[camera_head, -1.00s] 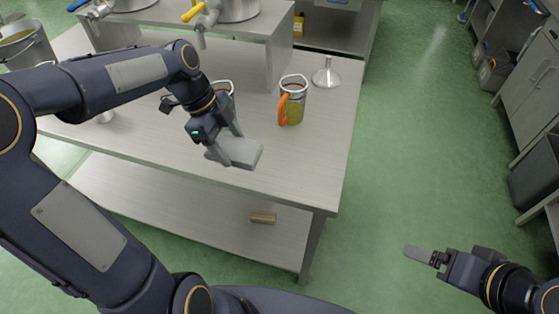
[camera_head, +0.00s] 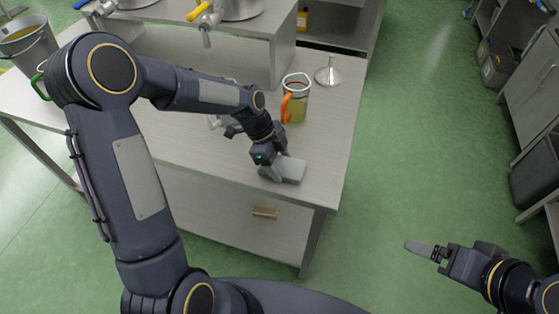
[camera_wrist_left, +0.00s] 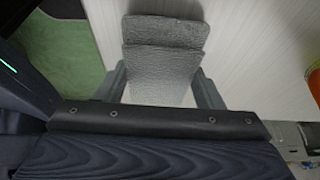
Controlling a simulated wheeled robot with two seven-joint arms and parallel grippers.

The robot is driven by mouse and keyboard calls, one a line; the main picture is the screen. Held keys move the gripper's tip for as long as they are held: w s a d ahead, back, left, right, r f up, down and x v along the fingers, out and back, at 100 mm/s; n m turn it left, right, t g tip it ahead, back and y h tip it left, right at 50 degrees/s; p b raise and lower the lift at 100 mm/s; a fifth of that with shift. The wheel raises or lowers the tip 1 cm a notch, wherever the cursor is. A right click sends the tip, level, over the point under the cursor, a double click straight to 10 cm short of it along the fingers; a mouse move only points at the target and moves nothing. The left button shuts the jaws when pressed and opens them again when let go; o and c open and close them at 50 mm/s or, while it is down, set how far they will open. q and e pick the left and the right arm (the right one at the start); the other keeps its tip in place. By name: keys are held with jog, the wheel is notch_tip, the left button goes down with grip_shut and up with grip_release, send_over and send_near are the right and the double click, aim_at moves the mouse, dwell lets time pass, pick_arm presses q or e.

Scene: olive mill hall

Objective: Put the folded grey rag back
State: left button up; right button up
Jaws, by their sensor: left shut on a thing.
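The folded grey rag (camera_head: 291,169) is held in my left gripper (camera_head: 283,172), over the front right part of the steel table (camera_head: 200,158). I cannot tell whether the rag touches the tabletop. In the left wrist view the rag (camera_wrist_left: 165,62) fills the space between the two fingers of my left gripper (camera_wrist_left: 163,88), with the pale tabletop (camera_wrist_left: 245,50) beyond. My right gripper (camera_head: 428,251) hangs over the green floor at the lower right, away from the table. Its fingers overlap in this view, so its opening is hidden.
A jug with an orange handle (camera_head: 297,97) stands behind the rag, and a steel funnel (camera_head: 328,76) stands near the right edge. Another vessel is mostly hidden behind my left arm. A small wooden block (camera_head: 264,212) shows below the tabletop. The tabletop right of the rag is clear.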

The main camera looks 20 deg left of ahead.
pick_arm(q)
jog(key=o, duration=0.9)
jog(key=shift+o, duration=0.2)
jog(key=s+a+r+n+t, duration=0.1)
jog(key=s+a+r+n, duration=0.15)
jog(key=r, duration=0.45)
jog(key=s+a+r+n, duration=0.2)
jog(key=s+a+r, duration=0.15)
jog(key=r, duration=0.45)
jog(key=s+f+n+t, duration=0.1)
jog(key=s+n+t, duration=0.3)
jog(key=s+n, duration=1.1)
jog(key=shift+s+a+f+n+t+y+b, duration=0.15)
jog(key=shift+s+a+n+t+y+b, duration=0.25)
jog(key=shift+s, duration=0.2)
